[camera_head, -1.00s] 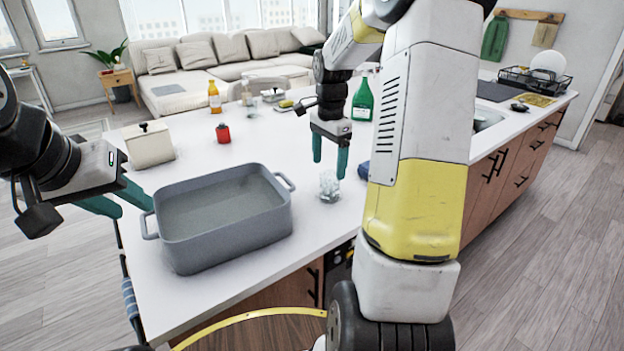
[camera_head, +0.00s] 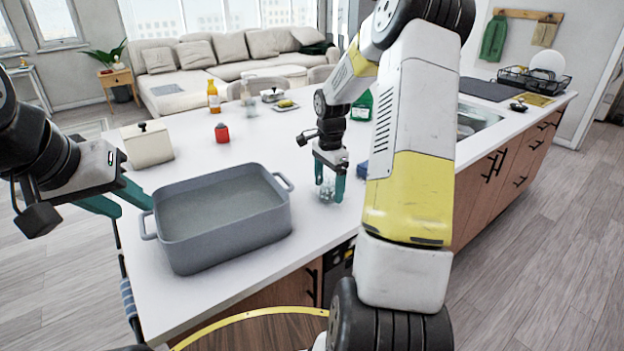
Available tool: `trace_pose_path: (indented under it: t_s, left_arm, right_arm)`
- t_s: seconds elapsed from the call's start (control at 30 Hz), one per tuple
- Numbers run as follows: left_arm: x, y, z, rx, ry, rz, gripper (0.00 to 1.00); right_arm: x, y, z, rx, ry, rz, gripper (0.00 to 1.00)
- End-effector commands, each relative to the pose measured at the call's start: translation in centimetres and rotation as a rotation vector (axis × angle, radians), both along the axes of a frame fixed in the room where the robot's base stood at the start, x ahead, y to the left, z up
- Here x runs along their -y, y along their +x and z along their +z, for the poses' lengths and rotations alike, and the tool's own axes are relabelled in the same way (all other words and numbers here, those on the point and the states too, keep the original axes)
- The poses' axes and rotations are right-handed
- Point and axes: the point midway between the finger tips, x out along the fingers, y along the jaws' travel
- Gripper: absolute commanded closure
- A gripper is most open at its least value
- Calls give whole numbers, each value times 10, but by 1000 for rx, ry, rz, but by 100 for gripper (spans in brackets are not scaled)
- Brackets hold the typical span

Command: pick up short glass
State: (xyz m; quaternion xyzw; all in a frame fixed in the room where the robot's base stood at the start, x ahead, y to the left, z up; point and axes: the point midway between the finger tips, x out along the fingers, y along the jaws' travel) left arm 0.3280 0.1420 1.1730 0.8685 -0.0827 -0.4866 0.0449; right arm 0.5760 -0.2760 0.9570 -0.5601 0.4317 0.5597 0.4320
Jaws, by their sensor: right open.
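The short glass (camera_head: 327,194) is small and clear and stands on the white island counter, right of the grey pan. My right gripper (camera_head: 330,196) points down at it with its teal fingers open. The fingertips are low, one at each side of the glass as seen in the head view; whether they touch it I cannot tell. The fingers partly hide the glass. My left gripper (camera_head: 121,206) is at the left, off the counter's edge, with its two teal fingers apart and nothing between them.
A grey rectangular pan (camera_head: 185,252) with handles stands left of the glass. A white box (camera_head: 148,149), a red jar (camera_head: 222,133) and an orange bottle (camera_head: 213,100) are farther back. A green bottle (camera_head: 361,106) and a blue item (camera_head: 363,169) are near my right arm.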

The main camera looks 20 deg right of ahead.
Motion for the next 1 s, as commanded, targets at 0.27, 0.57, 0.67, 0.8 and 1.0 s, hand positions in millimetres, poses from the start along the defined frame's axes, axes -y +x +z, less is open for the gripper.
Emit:
trace_pose_path:
  t_s: [0.27,0.57,0.67,0.8,1.0]
  left_arm:
    - [0,0,0,0,0,0,64]
    - [0,0,0,0,0,0,64]
    - [0,0,0,0,0,0,64]
    - [0,0,0,0,0,0,64]
    - [0,0,0,0,0,0,64]
  right_arm:
    - [0,0,0,0,0,0,68]
    - [0,0,1,0,0,0,92]
    - [0,0,4,1,-1,0,92]
    - [1,1,24,4,-3,0,92]
    - [0,1,66,5,-2,-1,92]
